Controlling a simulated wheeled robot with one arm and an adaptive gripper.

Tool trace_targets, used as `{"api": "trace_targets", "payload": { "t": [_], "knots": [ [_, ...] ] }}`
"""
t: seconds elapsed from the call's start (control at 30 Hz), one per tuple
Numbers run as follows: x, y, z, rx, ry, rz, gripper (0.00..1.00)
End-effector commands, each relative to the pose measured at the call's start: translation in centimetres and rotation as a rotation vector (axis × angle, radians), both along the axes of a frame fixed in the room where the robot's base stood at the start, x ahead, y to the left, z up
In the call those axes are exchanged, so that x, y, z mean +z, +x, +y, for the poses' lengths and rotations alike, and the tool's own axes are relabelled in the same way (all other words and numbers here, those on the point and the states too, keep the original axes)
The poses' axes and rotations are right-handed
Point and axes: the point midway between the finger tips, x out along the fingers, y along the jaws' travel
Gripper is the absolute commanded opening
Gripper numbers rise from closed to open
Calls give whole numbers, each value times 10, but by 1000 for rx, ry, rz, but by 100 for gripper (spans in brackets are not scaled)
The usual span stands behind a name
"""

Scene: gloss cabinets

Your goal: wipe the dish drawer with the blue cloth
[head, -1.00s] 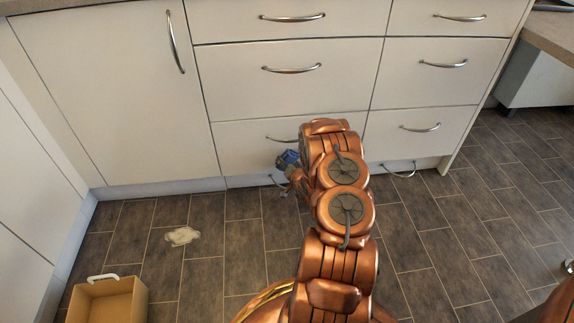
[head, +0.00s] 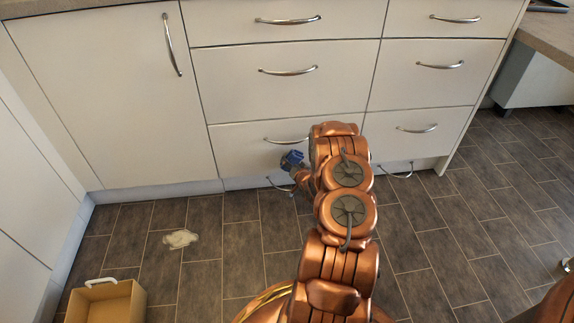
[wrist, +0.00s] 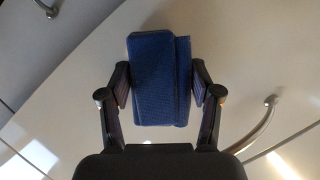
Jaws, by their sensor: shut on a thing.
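A folded blue cloth (wrist: 160,80) is held between the two fingers of my gripper (wrist: 160,92) in the wrist view. In the head view, the cloth (head: 292,160) shows as a small blue patch at the end of my arm, in front of the lowest large drawer (head: 240,150) of the middle column. A cream front fills most of the wrist view behind the cloth; I cannot tell whether the cloth touches it. Which drawer is the dish drawer is not marked. My arm hides part of the lower drawers.
Cream drawers with curved metal handles (head: 287,70) rise above and beside my arm. A low handle (head: 397,175) is near the floor at right. An open tan box (head: 105,303) with a white handle and a pale irregular patch (head: 180,239) are on the floor at left.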

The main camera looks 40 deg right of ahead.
Motion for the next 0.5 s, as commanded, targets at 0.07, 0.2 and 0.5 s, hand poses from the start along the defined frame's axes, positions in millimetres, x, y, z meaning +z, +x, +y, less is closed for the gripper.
{"api": "trace_targets", "payload": {
  "t": [0.07, 0.2, 0.5],
  "knots": [
    [0, -3, -4, -1, -1, -1, 20],
    [0, -6, -8, -1, 0, 0, 20],
    [1, -15, -21, -2, -1, -1, 20]
  ]
}}
